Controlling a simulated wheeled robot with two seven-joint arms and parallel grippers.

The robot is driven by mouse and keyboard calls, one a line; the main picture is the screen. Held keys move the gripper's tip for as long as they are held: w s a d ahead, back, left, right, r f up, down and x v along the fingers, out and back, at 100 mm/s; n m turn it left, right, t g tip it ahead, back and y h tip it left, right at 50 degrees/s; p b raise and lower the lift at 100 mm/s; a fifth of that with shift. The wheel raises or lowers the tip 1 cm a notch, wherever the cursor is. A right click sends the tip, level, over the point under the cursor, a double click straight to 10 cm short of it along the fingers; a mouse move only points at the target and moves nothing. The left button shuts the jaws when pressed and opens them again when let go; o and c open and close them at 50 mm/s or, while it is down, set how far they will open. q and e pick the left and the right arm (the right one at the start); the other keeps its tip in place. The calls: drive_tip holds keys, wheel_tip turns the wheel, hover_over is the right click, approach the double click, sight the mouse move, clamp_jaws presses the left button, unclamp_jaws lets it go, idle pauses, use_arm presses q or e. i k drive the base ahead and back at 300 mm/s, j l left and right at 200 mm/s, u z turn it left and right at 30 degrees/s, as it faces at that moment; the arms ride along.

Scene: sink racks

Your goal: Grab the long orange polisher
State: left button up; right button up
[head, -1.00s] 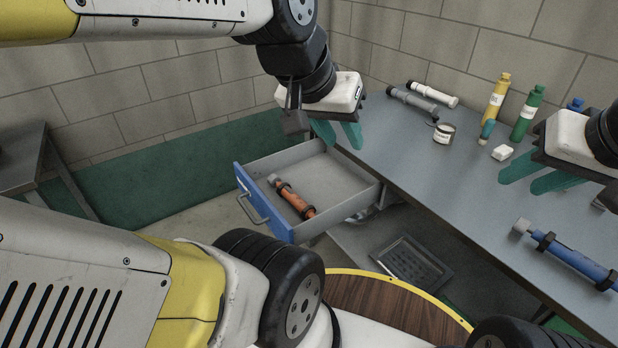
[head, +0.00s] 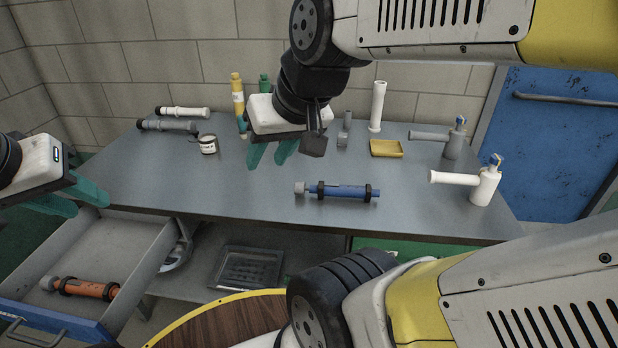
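The orange polisher (head: 88,288), with a grey end and dark rings, lies in the open drawer (head: 150,262) at the lower left. My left gripper (head: 88,206), with teal fingers, is open and empty above the back part of the drawer, apart from the polisher. My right gripper (head: 267,162) is open and empty above the middle of the table. A similar blue tool (head: 345,192) with dark rings lies on the table in front of it.
The grey table (head: 240,200) carries a grey tube (head: 166,125), a white tube (head: 186,112), a jar (head: 208,144), a yellow bottle (head: 237,95), a yellow tray (head: 386,148) and a white dispenser (head: 485,186). A dark tray (head: 248,268) lies on the lower shelf.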

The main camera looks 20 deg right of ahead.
sight(68, 285)
drive_tip(key=i+u, duration=0.1)
drive_tip(key=u, duration=0.35)
drive_tip(key=l+u, duration=0.1)
drive_tip(key=u, duration=0.4)
drive_tip(key=i+l+u, duration=0.1)
drive_tip(key=u, duration=0.35)
drive_tip(key=l+u, duration=0.15)
drive_tip(key=u, duration=0.3)
